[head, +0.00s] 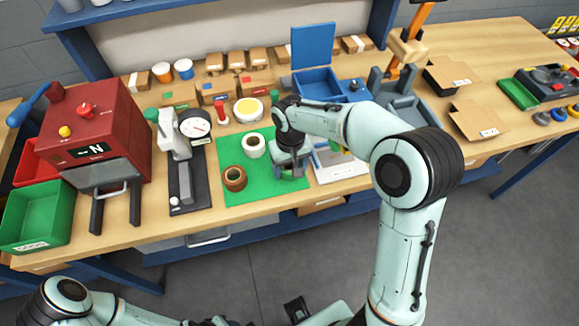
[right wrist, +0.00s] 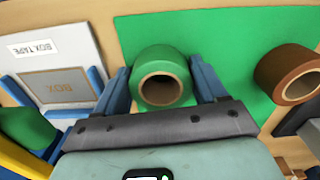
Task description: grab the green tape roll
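The green tape roll (right wrist: 160,78) stands out in the right wrist view, resting on the green mat (right wrist: 232,45). My right gripper (right wrist: 162,84) is open, with one blue finger on each side of the roll. The gaps to the fingers are very small, and I cannot tell whether they touch it. In the head view my right gripper (head: 291,170) is low over the right part of the mat and hides most or all of the roll. A dark part at the bottom edge may belong to my left gripper, but its finger state is unclear.
A brown roll (head: 234,178) and a white roll (head: 253,145) share the mat. A white-and-grey box-label board (head: 340,164) lies to the right. Boxes and a blue bin (head: 318,84) stand behind.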

